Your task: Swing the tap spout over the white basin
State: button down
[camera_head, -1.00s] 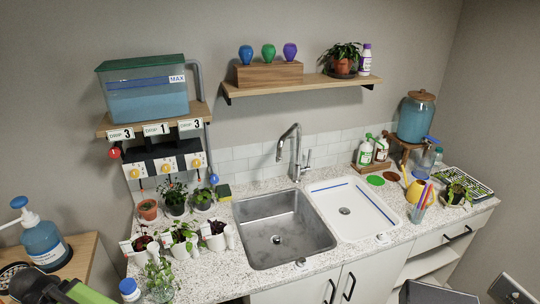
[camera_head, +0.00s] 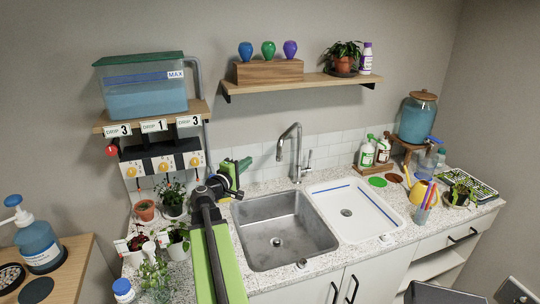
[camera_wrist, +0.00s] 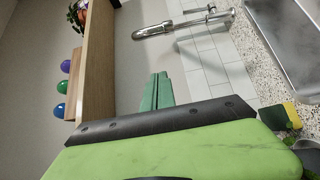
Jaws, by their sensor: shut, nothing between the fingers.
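The chrome tap (camera_head: 297,150) stands upright behind the two basins, with its lever on the right. Its arched spout (camera_head: 287,132) points left and forward, toward the steel basin (camera_head: 285,232) side. The white basin (camera_head: 352,208) with a blue strip lies to the right. My gripper (camera_head: 245,163) is shut and empty, left of the tap and apart from it. In the wrist view, the green fingers (camera_wrist: 158,92) lie together, and the tap (camera_wrist: 180,27) appears sideways beyond them.
A wooden shelf (camera_head: 300,83) hangs above the tap. Potted plants (camera_head: 172,195) crowd the left counter. A yellow sponge (camera_wrist: 280,117) shows near my arm in the wrist view. Space between gripper and tap looks clear.

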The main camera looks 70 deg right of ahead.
jog(key=shift+d, duration=0.1)
jog(key=s+d, duration=0.5)
jog(key=d, duration=0.5)
jog(key=shift+s, duration=0.2)
jog(key=shift+f, duration=0.1)
